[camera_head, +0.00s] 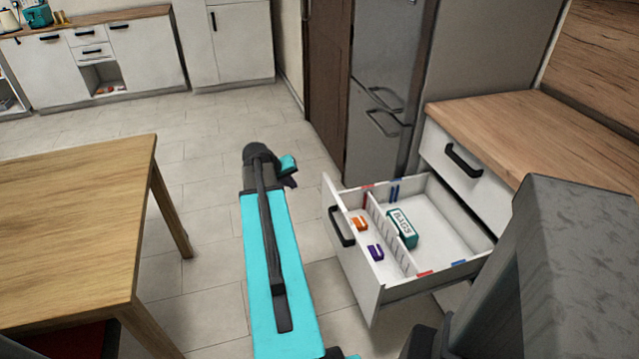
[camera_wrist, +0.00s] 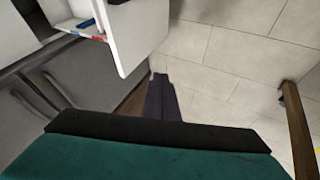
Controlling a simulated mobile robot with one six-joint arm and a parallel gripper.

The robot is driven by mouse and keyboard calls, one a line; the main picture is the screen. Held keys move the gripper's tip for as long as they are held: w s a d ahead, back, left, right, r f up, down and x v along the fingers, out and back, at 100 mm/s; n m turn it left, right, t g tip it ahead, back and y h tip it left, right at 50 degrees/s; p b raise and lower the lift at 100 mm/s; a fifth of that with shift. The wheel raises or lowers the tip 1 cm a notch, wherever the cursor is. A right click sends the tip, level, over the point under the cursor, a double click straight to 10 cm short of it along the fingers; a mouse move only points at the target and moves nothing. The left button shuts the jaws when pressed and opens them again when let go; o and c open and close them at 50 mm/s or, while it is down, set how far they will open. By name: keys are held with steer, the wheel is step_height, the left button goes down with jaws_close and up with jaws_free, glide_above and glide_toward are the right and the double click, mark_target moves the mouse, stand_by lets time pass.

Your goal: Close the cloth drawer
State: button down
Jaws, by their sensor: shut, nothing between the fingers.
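A white drawer (camera_head: 350,262) stands pulled out from the counter unit at the right in the head view. Its front has a dark bar handle (camera_head: 342,227). Inside are an orange item (camera_head: 360,223), a purple item (camera_head: 376,252) and a teal box marked BAGS (camera_head: 403,228), split by a divider. My gripper (camera_head: 291,182) is left of the drawer front, apart from it. In the wrist view my gripper (camera_wrist: 160,85) is shut and empty, with the drawer front (camera_wrist: 130,35) at the upper left.
A closed drawer (camera_head: 465,175) sits above the open one, under a wooden worktop (camera_head: 520,120). A grey fridge (camera_head: 385,90) stands behind. A wooden table (camera_head: 70,220) is at the left. Tiled floor (camera_head: 205,200) is clear between table and drawer.

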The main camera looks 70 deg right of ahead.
steer(key=shift+s+d+r, duration=1.1)
steer(key=shift+d+r, duration=0.1)
steer(key=shift+f, duration=0.1)
steer(key=p, duration=0.1)
glide_toward(325, 186)
steer(key=x, duration=0.4)
steer(key=shift+f, duration=0.15)
